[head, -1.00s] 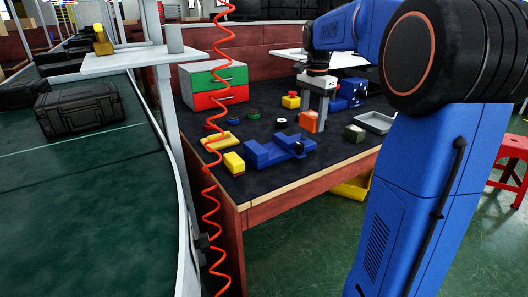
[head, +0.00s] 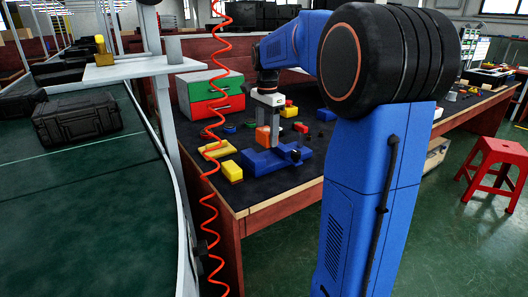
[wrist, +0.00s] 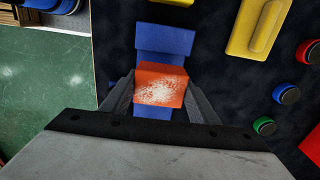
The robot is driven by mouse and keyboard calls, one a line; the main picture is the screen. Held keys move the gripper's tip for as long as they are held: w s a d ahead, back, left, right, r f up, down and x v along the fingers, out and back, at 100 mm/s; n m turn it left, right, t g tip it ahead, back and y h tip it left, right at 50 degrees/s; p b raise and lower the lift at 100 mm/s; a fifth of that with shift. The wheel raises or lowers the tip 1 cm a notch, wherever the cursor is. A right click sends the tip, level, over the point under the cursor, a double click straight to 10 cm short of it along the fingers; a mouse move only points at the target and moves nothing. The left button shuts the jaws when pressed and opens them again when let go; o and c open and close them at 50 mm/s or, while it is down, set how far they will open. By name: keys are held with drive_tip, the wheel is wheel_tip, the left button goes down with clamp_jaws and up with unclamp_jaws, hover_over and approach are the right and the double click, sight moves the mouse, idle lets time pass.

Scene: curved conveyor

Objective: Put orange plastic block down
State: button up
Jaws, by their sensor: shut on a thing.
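The orange plastic block (head: 262,136) is between the fingers of my gripper (head: 268,140), above or at the blue fixture (head: 262,162) on the dark table top. In the wrist view the orange block (wrist: 160,84) has a pale worn patch on its face. My gripper (wrist: 160,100) is shut on it, one grey finger on each side. The blue fixture (wrist: 165,38) shows behind and in front of the block. I cannot tell whether the block touches it.
Two yellow blocks (head: 232,171) lie left of the fixture. A green and red drawer box (head: 212,92) stands at the back left. A coiled red hose (head: 207,180) hangs in front. The conveyor (head: 95,200) carries a black case (head: 76,117). A red stool (head: 494,165) stands right.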

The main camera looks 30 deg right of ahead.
sight(267, 158)
drive_tip(key=shift+f, duration=2.9)
drive_tip(key=o, duration=1.1)
drive_tip(key=shift+f, duration=0.1)
